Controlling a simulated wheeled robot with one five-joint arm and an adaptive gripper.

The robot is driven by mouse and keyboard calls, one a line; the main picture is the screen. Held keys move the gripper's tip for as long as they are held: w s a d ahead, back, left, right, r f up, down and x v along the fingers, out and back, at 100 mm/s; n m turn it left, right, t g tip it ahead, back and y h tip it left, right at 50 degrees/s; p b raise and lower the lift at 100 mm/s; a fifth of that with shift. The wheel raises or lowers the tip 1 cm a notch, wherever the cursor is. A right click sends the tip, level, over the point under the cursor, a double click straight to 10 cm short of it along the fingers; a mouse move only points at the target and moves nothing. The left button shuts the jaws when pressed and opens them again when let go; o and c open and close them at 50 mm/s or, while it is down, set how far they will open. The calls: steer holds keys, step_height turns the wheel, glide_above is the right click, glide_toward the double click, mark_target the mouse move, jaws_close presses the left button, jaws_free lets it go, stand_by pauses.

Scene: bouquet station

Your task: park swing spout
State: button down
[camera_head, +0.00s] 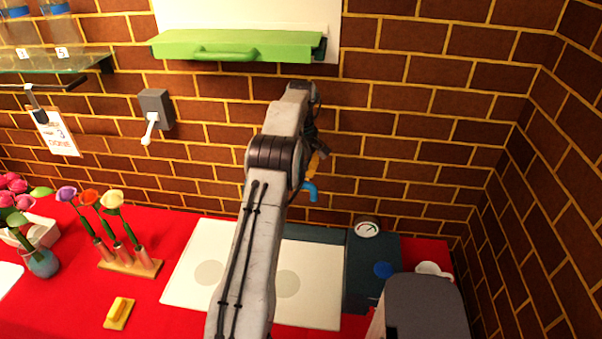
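A blue hooked piece (312,191), which looks like the end of the swing spout, hangs in front of the brick wall, just right of my arm. A yellow-orange part (315,163) sits directly above it. The spout's mount and the rest of its length are hidden behind my arm. My gripper (319,140) is at the far end of my raised arm, dark and partly hidden, just above the yellow-orange part. I cannot tell whether it touches that part, or whether its fingers are open or shut.
A green bar with a handle (225,51) is above. A grey wall box with a white lever (151,118) is left. Below are a white board (195,265), a dark unit with dial (368,228) and blue button (383,269), a white cup (430,268) and a flower stand (132,264).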

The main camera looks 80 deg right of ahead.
steer(key=shift+f, duration=0.15)
steer(key=c, duration=1.1)
jaws_free()
steer(key=shift+o, duration=0.3)
steer(key=shift+a, duration=0.1)
